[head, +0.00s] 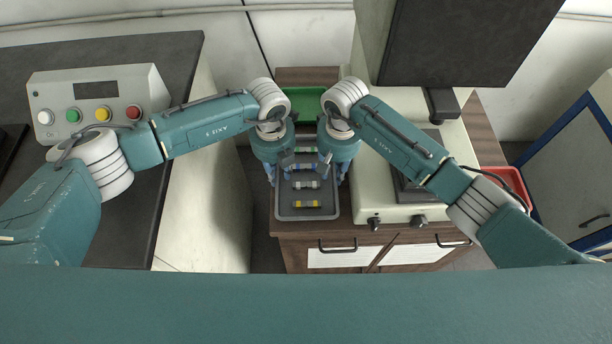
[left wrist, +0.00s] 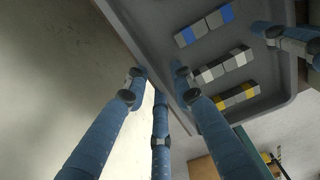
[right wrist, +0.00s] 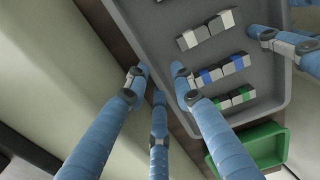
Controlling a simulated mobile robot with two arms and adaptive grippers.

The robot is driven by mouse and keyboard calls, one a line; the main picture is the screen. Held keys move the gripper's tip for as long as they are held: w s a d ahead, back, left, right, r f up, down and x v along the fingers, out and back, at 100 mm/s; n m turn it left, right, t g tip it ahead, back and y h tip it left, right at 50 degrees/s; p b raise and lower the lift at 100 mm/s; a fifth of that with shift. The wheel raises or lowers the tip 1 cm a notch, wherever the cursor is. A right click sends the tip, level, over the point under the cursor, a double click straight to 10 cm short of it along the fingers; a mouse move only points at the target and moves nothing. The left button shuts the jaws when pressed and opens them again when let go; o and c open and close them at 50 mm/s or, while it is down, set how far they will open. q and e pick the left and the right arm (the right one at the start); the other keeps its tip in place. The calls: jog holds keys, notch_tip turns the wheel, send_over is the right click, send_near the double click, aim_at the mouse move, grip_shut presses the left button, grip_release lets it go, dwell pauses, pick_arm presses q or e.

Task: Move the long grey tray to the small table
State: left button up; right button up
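The long grey tray (head: 284,209) lies lengthwise in the middle of the head view, level, at the cabinet's left end. It carries a row of small blocks with green, blue, white and yellow parts. My left gripper (head: 271,177) is at its left long side and my right gripper (head: 337,175) at its right long side. In the left wrist view (left wrist: 160,78) and right wrist view (right wrist: 158,76), fingers stand on both sides of the tray wall. Whether they press on it is unclear. Whether the tray touches the cabinet top is hidden.
A green tray (head: 312,101) lies behind the grey one. A cream machine (head: 375,205) with knobs stands close on the right, on the wooden cabinet (head: 300,250). A dark table (head: 120,215) with a button box (head: 100,90) is at left. A red tray (head: 513,182) is far right.

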pick_arm(q)
grip_shut()
pick_arm(e)
grip_shut()
pick_arm(q)
jog(key=shift+d, duration=0.1)
